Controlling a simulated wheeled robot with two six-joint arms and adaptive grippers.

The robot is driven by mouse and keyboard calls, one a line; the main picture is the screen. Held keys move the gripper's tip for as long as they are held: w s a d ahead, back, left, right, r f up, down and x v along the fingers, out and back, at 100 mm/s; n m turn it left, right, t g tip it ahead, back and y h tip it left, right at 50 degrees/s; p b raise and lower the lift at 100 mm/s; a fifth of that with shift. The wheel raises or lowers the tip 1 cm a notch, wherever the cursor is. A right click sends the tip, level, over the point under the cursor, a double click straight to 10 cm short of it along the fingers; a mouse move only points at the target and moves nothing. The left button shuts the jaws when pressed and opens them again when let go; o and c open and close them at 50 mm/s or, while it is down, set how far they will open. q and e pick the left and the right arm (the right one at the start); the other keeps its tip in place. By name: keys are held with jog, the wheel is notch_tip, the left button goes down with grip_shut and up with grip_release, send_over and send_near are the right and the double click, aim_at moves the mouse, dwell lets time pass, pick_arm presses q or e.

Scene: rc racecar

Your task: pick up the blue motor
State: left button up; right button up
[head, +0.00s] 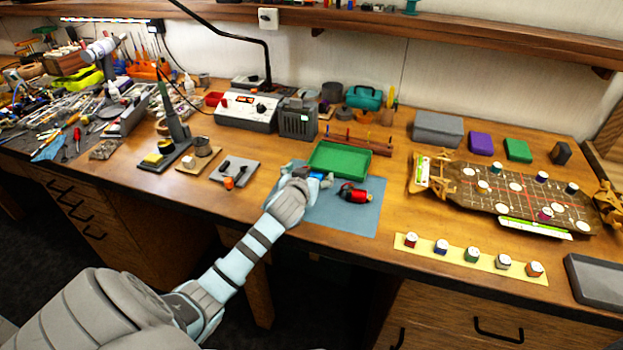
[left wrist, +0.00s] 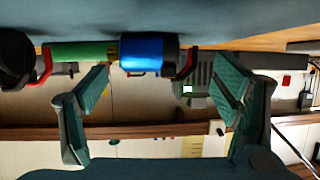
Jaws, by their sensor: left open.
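The blue motor (left wrist: 142,54) shows in the left wrist view as a blue cylinder with a dark end and a thin red part beside it. In the head view only a small blue bit of it (head: 318,176) shows past my gripper. It lies on the blue mat (head: 345,222). My left gripper (left wrist: 162,78) is open and empty, its green-padded fingers spread to either side of the motor, close to it. Whether a finger touches it I cannot tell. In the head view my left gripper (head: 304,176) hides most of the motor. My right gripper is not in view.
A red motor (head: 354,194) lies on the mat just right of my gripper. A green tray (head: 338,160) stands right behind. A grey pad with small parts (head: 234,169) lies to the left. The mat's front part is clear.

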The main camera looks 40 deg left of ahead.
pick_arm(q)
jog(key=shift+r, duration=0.1)
jog(key=c, duration=1.4)
jog(key=shift+o, duration=0.2)
jog(key=shift+r, duration=0.1)
